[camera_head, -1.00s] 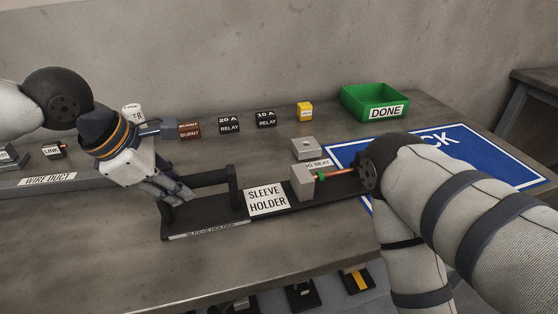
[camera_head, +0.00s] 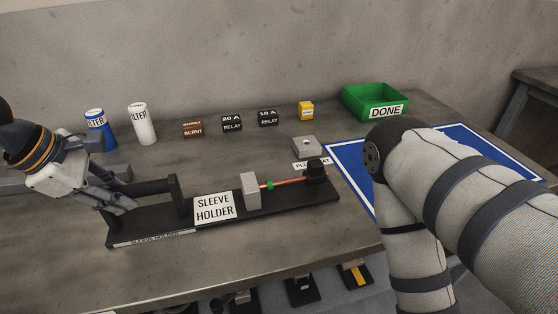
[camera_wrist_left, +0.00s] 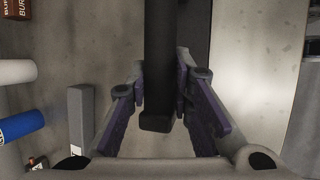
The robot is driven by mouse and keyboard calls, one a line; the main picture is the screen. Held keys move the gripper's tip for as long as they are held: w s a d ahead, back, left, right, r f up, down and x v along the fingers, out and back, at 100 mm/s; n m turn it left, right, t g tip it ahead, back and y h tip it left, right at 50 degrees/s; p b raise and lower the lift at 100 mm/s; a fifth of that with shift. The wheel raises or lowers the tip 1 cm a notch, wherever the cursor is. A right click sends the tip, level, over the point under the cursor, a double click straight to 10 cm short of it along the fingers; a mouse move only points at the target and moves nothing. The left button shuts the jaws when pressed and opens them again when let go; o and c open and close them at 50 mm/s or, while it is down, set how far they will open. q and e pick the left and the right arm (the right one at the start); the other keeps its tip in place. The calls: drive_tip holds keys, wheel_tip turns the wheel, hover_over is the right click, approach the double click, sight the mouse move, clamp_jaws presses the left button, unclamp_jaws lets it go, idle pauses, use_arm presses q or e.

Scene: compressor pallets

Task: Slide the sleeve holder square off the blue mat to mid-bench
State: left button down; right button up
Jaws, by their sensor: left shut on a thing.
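The sleeve holder (camera_head: 265,208) is a long black base with a white label, a grey block, an orange rod and a black handle bar (camera_head: 155,187) at its left end. It lies on the bench, its right end just left of the blue mat (camera_head: 485,152), with a narrow strip of bench between them. My left gripper (camera_head: 116,205) is shut on the handle bar at the holder's left end. In the left wrist view the fingers close on both sides of the black bar (camera_wrist_left: 160,60). My right arm crosses the mat's near part; its gripper is out of view.
A green DONE bin (camera_head: 372,104) stands behind the mat. A grey block (camera_head: 307,146) sits behind the holder's right end. Relays, a yellow block (camera_head: 306,110), a white filter (camera_head: 142,123) and a blue filter (camera_head: 97,128) line the back. Bench in front of the holder is clear.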

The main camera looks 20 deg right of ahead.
use_arm(q)
drive_tip(key=shift+s+a+f, duration=0.1)
drive_tip(key=shift+f, duration=0.25)
drive_tip(key=c, duration=1.3)
unclamp_jaws()
drive_tip(key=shift+c, duration=0.2)
drive_tip(key=shift+r, duration=0.1)
drive_tip(key=shift+r, duration=0.3)
drive_tip(key=v, duration=1.1)
drive_tip(key=shift+a+r, duration=0.2)
